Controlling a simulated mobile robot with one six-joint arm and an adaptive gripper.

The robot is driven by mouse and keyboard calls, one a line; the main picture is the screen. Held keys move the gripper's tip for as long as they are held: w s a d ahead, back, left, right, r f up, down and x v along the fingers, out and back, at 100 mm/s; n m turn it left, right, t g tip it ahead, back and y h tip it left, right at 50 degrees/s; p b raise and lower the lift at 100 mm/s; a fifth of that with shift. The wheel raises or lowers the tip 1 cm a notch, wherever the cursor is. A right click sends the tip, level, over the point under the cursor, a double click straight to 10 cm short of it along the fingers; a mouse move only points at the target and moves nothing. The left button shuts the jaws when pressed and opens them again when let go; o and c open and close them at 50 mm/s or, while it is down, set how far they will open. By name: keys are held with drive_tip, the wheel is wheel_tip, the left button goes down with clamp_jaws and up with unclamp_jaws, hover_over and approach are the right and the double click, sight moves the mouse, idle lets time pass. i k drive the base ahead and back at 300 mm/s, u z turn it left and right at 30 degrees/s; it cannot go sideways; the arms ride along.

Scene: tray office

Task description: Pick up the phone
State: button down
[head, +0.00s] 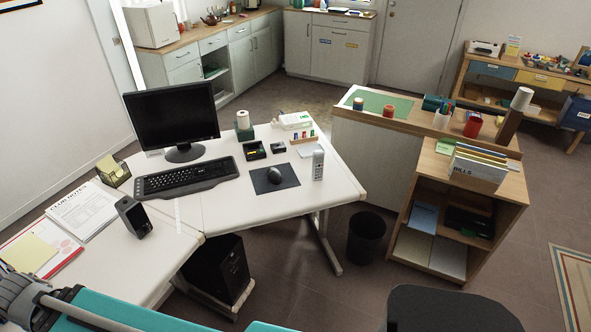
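A light grey handset that looks like the phone (318,165) stands upright near the right edge of the white desk (235,212). Small dark marks like keys show on its front. It is just right of the dark mouse mat (288,171) with a black mouse (274,175) on it. Nothing is touching the phone. Grey and teal parts of my own body show at the lower left, but I cannot make out gripper fingers there.
The monitor (172,114), keyboard (186,178), a dark speaker-like device (134,216) and papers (83,210) occupy the desk's left. Small boxes and a pen rack (303,139) stand behind the phone. A bin (367,237), wooden shelf (511,190) and dark chair (450,309) are to the right.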

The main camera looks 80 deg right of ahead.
sight(318, 156)
drive_tip(key=z, duration=2.75)
